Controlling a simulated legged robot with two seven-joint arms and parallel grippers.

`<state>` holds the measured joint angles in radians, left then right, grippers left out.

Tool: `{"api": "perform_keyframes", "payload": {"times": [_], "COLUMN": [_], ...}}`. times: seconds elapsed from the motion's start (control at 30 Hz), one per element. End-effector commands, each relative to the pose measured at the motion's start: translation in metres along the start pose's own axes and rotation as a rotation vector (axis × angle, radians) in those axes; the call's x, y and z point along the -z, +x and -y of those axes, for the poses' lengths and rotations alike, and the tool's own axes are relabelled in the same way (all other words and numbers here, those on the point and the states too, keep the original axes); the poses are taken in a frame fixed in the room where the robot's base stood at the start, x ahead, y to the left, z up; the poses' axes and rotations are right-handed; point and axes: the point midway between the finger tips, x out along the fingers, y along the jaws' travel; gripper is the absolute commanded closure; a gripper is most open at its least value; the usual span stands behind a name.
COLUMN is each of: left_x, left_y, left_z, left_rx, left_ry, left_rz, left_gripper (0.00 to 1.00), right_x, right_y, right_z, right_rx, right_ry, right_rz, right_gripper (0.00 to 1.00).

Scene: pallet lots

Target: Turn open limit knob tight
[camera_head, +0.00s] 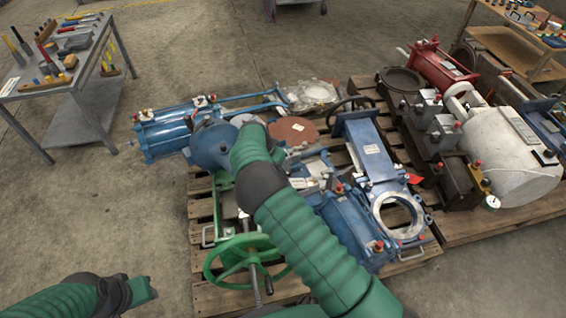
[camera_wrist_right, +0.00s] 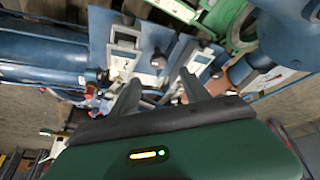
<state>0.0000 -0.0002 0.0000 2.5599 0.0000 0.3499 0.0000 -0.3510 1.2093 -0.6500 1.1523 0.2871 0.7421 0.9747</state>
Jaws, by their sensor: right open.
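In the right wrist view, several small grey-and-white boxes with dark knobs sit on a blue valve assembly. I cannot tell which knob is the open limit knob. My right gripper (camera_wrist_right: 160,90) is open, its two fingers apart and pointing at these boxes; nothing is clearly held. In the head view, my right arm hides that gripper and part of the valve. My left gripper (camera_head: 140,288) is low at left, away from the pallet, its jaws unclear.
A second pallet (camera_head: 463,232) at right holds red, dark and white equipment. A tool table (camera_head: 88,58) stands at upper left. Floor is clear at left.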

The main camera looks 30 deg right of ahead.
Motion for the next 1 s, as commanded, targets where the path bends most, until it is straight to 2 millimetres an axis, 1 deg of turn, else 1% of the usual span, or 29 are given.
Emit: {"api": "perform_keyframes", "payload": {"times": [0.03,0.1,0.2,0.3,0.4,0.83,0.93,1.0], "left_x": [0.003,0.005,0.006,0.007,0.007,0.007,0.007,0.007], "left_y": [-0.014,-0.021,-0.027,-0.03,-0.031,-0.03,-0.03,-0.03], "left_z": [0.0,0.0,0.0,0.0,0.0,0.0,0.0,0.0], "left_rx": [0.0,0.0,0.0,0.0,0.0,0.0,0.0,0.0], "left_ry": [0.0,0.0,0.0,0.0,0.0,0.0,0.0,0.0], "left_rz": [0.0,0.0,0.0,0.0,0.0,0.0,0.0,0.0], "left_gripper": [0.64,0.64,0.64,0.64,0.64,0.64,0.64,0.64], "right_x": [0.003,0.002,0.001,0.0,-0.001,0.0,0.002,0.001], "right_y": [-0.022,-0.039,-0.057,-0.067,-0.07,-0.07,-0.075,-0.083], "right_z": [0.001,0.001,0.001,0.001,0.001,0.0,-0.012,-0.03], "right_rx": [0.002,0.002,0.001,0.0,-0.001,0.0,0.005,0.016], "right_ry": [-0.001,-0.001,-0.001,-0.001,0.0,-0.001,-0.012,-0.04], "right_rz": [0.0,0.0,0.0,0.0,0.0,0.002,0.028,0.069], "right_gripper": [0.45,0.45,0.45,0.45,0.45,0.45,0.45,0.45]}}
